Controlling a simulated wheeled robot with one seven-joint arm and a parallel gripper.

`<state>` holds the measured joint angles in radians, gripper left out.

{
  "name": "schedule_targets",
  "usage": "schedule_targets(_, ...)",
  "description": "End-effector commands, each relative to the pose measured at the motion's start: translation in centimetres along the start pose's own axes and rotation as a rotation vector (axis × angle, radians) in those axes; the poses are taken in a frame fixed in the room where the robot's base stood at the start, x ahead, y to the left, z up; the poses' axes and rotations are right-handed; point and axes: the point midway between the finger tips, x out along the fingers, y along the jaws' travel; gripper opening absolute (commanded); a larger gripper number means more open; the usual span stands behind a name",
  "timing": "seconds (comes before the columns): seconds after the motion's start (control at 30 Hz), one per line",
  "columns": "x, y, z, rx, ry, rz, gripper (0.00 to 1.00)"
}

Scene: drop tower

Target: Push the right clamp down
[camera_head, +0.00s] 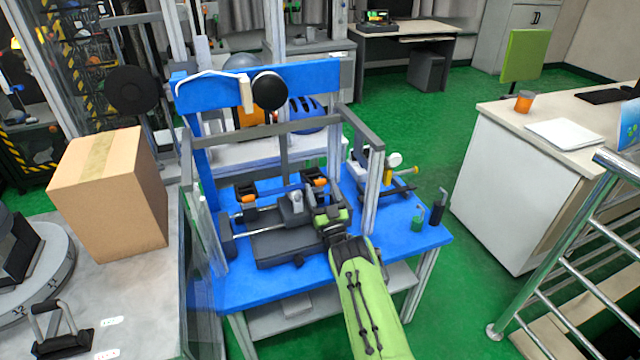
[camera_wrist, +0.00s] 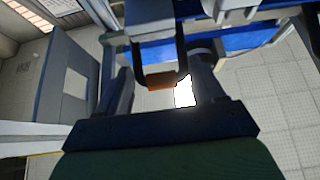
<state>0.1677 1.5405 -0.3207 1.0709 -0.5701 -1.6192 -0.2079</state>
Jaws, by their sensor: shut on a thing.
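The right clamp (camera_head: 316,182) shows as an orange and black part on the blue table (camera_head: 400,240), just beyond my gripper (camera_head: 326,202). My gripper reaches in from the front, its tips partly hidden by its own green and black body. In the wrist view, a dark U-shaped handle with an orange-brown end (camera_wrist: 158,85) lies between my two dark fingers, and my gripper is shut on it. It appears to be the right clamp's handle. A second orange and black clamp (camera_head: 247,197) stands to the left.
A grey frame (camera_head: 372,180) stands around the clamps, with a dark base plate (camera_head: 285,245) below. A blue helmet (camera_head: 305,115) is behind. A cardboard box (camera_head: 110,190) is at the left.

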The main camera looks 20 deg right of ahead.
Motion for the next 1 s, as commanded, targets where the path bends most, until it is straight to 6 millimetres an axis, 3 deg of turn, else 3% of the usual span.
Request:
schedule_targets(0.3, -0.1, -0.2, 0.4, 0.003, -0.012, -0.004, 0.13)
schedule_targets(0.33, -0.1, -0.2, 0.4, 0.003, -0.012, -0.004, 0.69)
schedule_targets(0.43, -0.1, -0.2, 0.3, 0.003, -0.010, -0.003, 0.83)
schedule_targets(0.77, 0.4, -0.1, -0.5, 0.001, -0.004, -0.002, 0.83)
schedule_targets(1.0, 3.5, -0.2, -5.5, 0.001, -0.003, -0.003, 0.83)
